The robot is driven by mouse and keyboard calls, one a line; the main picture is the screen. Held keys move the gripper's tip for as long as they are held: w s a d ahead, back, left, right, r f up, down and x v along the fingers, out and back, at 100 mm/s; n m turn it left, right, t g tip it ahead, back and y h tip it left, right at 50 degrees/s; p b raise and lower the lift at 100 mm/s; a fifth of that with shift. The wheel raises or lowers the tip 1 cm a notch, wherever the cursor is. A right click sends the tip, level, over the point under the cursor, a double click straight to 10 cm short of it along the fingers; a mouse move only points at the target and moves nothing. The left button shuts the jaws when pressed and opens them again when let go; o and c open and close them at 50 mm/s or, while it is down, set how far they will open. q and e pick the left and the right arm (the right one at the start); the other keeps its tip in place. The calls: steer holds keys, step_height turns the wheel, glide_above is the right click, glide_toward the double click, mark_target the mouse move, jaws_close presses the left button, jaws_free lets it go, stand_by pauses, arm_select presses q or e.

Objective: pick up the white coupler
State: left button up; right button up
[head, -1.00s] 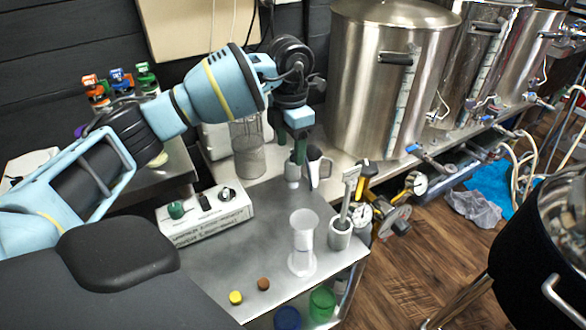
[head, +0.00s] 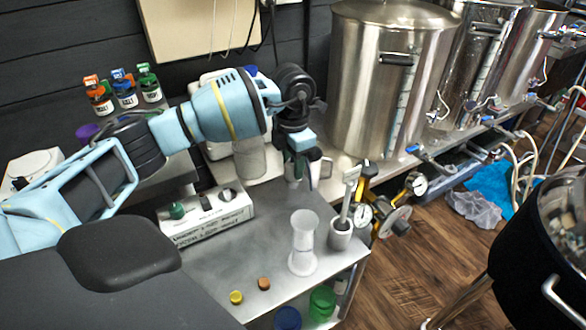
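A small pale piece, which looks like the white coupler (head: 291,180), stands at the back of the grey metal table (head: 225,270). My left gripper (head: 297,164) points down right over it, with its dark fingers at the piece's upper part. The fingers hide part of it. The view is too small to tell whether they are closed on it or only around it. My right gripper is not in view.
A white box with knobs (head: 205,220) sits left on the table. A clear flared cylinder (head: 303,240) and a grey holder with an upright tool (head: 340,235) stand in front. Yellow (head: 236,297) and brown (head: 264,284) caps lie near the front edge. A steel kettle (head: 375,90) stands behind.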

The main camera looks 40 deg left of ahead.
arm_select(q)
steer(key=c, duration=0.5)
steer(key=shift+r, duration=0.1)
